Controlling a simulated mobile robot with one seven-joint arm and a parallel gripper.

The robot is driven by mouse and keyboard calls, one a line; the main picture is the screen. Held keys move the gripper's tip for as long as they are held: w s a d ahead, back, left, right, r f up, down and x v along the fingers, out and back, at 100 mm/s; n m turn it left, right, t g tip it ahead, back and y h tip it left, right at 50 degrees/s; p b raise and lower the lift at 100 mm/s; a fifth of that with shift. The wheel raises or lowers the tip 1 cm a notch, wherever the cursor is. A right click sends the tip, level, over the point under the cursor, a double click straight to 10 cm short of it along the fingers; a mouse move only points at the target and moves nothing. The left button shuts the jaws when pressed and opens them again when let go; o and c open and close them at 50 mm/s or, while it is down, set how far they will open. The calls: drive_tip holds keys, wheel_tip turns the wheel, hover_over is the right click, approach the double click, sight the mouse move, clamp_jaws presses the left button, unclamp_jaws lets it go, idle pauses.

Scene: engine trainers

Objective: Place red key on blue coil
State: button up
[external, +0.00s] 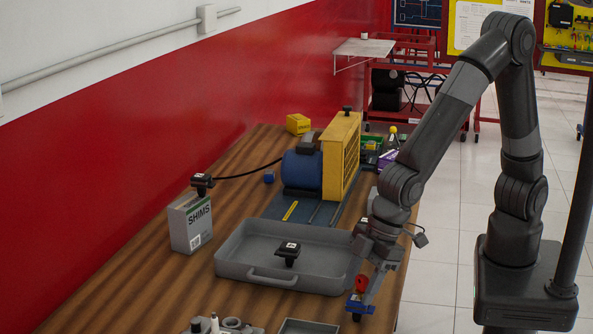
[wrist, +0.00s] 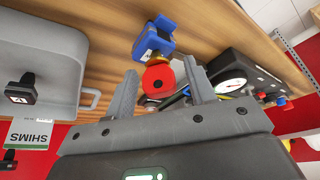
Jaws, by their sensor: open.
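The red key (external: 361,283) shows directly above the blue coil (external: 358,302) near the right edge of the wooden table. In the wrist view, the round red face of the key (wrist: 157,80) lies between my fingers, and the blue coil (wrist: 153,38) with a white label shows beyond it. I cannot tell whether the key rests on the coil or only lines up with it. My gripper (external: 366,285) points down at the key. It is open, with one finger on each side of the key and gaps visible in the wrist view (wrist: 160,68).
A grey tray (external: 235,252) holding a black labelled part (external: 288,254) stands left of my gripper. The SHIMS box (external: 190,224) is farther left. A blue motor (external: 301,169) with a yellow grille is behind. A gauge (wrist: 231,86) shows at right in the wrist view.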

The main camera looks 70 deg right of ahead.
drive_tip(key=v, duration=1.2)
drive_tip(key=shift+r, duration=0.15)
drive_tip(key=d+r+m+t+h, duration=0.1)
drive_tip(key=d+r+m, duration=0.2)
drive_tip(key=d, duration=1.1)
drive_tip(key=d+r+m+t+h, duration=0.1)
drive_tip(key=d+r+m, duration=0.25)
drive_tip(key=d, duration=1.05)
drive_tip(key=s+d+m+h, duration=0.1)
drive_tip(key=s+d+m, duration=0.1)
drive_tip(key=s+d, duration=0.5)
drive_tip(key=shift+d, duration=1)
drive_tip(key=shift+f+m, duration=0.15)
drive_tip(key=shift+m, duration=0.1)
